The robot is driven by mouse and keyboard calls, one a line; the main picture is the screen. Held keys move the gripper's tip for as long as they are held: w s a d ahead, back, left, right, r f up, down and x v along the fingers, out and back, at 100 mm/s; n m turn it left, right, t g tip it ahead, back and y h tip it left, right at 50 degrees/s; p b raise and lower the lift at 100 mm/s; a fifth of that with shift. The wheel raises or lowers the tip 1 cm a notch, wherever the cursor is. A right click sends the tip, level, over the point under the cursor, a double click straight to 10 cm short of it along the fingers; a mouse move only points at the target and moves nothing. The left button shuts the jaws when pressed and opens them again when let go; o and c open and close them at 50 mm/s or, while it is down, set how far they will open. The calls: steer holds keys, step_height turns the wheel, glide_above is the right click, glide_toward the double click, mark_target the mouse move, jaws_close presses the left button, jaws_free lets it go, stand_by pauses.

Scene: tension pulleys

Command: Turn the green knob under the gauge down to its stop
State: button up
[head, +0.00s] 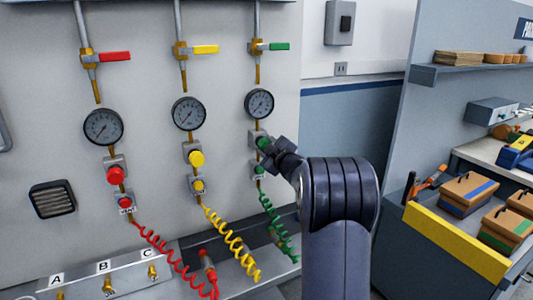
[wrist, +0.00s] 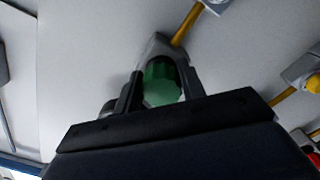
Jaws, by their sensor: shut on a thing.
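The green knob (head: 263,142) sits on a grey regulator body on the wall panel, under the right-hand gauge (head: 259,103). My gripper (head: 269,147) is at the knob, reaching in from the right. In the wrist view the green knob (wrist: 160,84) lies between the fingers of my gripper (wrist: 158,92), and they are shut on it. The lower part of the knob is hidden by the gripper body in the wrist view. The gauge's needle is too small to read.
A red knob (head: 115,175) and a yellow knob (head: 196,158) sit under the other gauges to the left. A small green vent button (head: 259,170) is just below my gripper. Coiled red, yellow and green hoses (head: 279,228) hang below. A cart with boxes (head: 467,193) stands at right.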

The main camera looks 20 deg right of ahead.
steer(key=shift+n+b, duration=0.3)
steer(key=shift+n, duration=0.2)
steer(key=shift+o, duration=0.2)
steer(key=shift+r, duration=0.1)
steer(key=shift+c, duration=0.2)
steer(key=o, duration=1)
steer(key=s+b, duration=0.2)
steer(key=s, duration=0.8)
steer(key=shift+s+d, duration=0.2)
steer(key=shift+s, duration=0.2)
